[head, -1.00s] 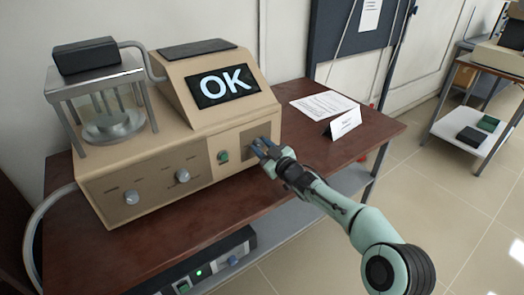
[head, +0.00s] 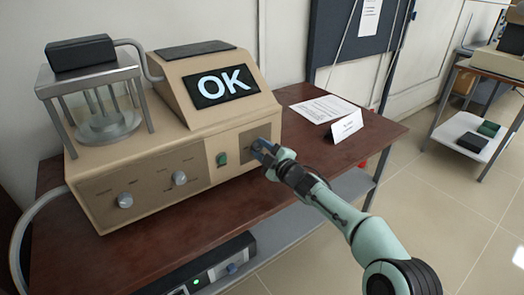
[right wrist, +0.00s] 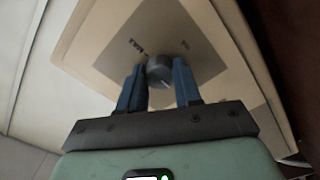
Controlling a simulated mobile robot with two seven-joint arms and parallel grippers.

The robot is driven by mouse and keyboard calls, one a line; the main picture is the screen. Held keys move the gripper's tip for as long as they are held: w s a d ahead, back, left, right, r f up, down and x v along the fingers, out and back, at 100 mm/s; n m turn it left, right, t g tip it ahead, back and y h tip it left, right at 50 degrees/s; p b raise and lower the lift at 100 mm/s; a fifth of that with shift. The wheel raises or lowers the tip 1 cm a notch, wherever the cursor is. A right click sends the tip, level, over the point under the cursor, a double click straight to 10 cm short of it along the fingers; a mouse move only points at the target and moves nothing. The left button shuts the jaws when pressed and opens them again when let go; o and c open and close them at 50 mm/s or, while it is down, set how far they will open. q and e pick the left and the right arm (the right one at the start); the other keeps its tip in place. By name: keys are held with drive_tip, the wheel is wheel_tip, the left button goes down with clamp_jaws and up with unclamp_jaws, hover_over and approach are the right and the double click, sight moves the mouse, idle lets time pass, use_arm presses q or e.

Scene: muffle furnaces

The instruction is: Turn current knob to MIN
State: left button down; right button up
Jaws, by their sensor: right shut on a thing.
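A beige device (head: 141,172) stands on the dark red-brown table. Its tilted screen (head: 224,87) reads OK. My right gripper (head: 261,148) reaches the right-hand panel on the device's front. In the right wrist view, its blue fingers (right wrist: 159,88) are shut on a round grey knob (right wrist: 159,69) with a light pointer line. In the head view the fingers hide this knob. Two other silver knobs, a left one (head: 125,200) and a middle one (head: 179,178), sit on the wider front panel. My left gripper is not in view.
A green switch (head: 222,158) sits just left of my right gripper. A glass vessel (head: 103,124) stands in a metal frame at the device's left. Another unit (head: 212,272) is below the table.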

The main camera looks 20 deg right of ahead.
idle(0.4)
drive_tip(key=o, duration=1)
drive_tip(key=shift+o, duration=0.2)
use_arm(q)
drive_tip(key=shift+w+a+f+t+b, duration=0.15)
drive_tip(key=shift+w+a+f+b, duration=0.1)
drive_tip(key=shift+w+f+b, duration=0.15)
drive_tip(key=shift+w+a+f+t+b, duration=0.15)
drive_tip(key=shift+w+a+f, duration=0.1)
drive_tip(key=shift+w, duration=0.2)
use_arm(e)
drive_tip(key=v, duration=1.3)
drive_tip(key=shift+s, duration=0.2)
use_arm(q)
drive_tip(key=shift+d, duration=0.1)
